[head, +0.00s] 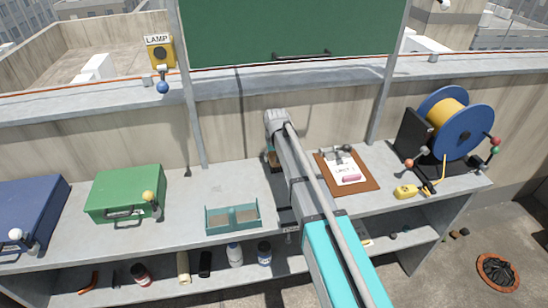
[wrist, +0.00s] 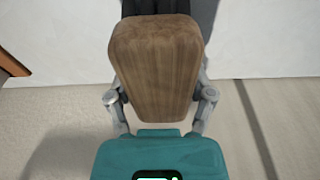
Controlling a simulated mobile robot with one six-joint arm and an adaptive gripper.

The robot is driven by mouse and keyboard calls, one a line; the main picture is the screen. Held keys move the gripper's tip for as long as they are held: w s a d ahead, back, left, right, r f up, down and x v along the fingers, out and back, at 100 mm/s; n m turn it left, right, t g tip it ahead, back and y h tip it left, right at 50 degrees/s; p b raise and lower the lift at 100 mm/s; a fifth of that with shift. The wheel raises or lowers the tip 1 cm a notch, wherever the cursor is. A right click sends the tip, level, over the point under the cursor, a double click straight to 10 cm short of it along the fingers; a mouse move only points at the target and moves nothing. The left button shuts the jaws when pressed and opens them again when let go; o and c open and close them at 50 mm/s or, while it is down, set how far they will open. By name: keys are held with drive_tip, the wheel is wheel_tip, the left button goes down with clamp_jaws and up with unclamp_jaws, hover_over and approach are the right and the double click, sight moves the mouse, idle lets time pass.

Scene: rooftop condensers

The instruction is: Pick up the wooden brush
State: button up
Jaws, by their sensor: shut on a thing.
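The wooden brush (wrist: 157,65) fills the middle of the wrist view, its brown wood-grain block facing the camera. My gripper (wrist: 160,100) has a grey finger on each side of the block and is shut on it. Black material shows at the brush's far end. In the head view, a small brown part of the brush (head: 273,159) shows beside my arm, above the grey bench. My arm hides most of the gripper and brush there, so I cannot tell how high the brush is above the bench.
A teal two-part tray (head: 232,227) stands on the bench (head: 205,185) left of my arm, with a green case (head: 125,193) further left. A clipboard (head: 330,183) and a blue cable reel (head: 455,120) are to the right. A concrete wall (head: 235,138) rises behind.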

drive_tip(key=shift+r, duration=0.2)
drive_tip(key=shift+r+p, duration=0.75)
drive_tip(key=shift+p, duration=0.15)
drive_tip(key=s+r+p, duration=0.1)
drive_tip(key=r+p, duration=0.1)
drive_tip(key=s+d+r+p, duration=0.1)
drive_tip(key=s+r+p, duration=0.1)
drive_tip(key=r+p, duration=0.1)
drive_tip(key=s+r+p, duration=0.2)
drive_tip(key=shift+d+r+p, duration=0.25)
drive_tip(key=shift+r+p, duration=0.05)
drive_tip(key=shift+p, duration=0.05)
drive_tip(key=s+d+r+p, duration=0.2)
drive_tip(key=s+r+p, duration=0.1)
drive_tip(key=s, duration=0.5)
drive_tip(key=shift+s+d+r, duration=0.2)
drive_tip(key=shift+d+r, duration=0.05)
drive_tip(key=shift+d, duration=0.05)
drive_tip(key=o, duration=0.7)
drive_tip(key=c, duration=0.4)
drive_tip(key=shift+d, duration=0.1)
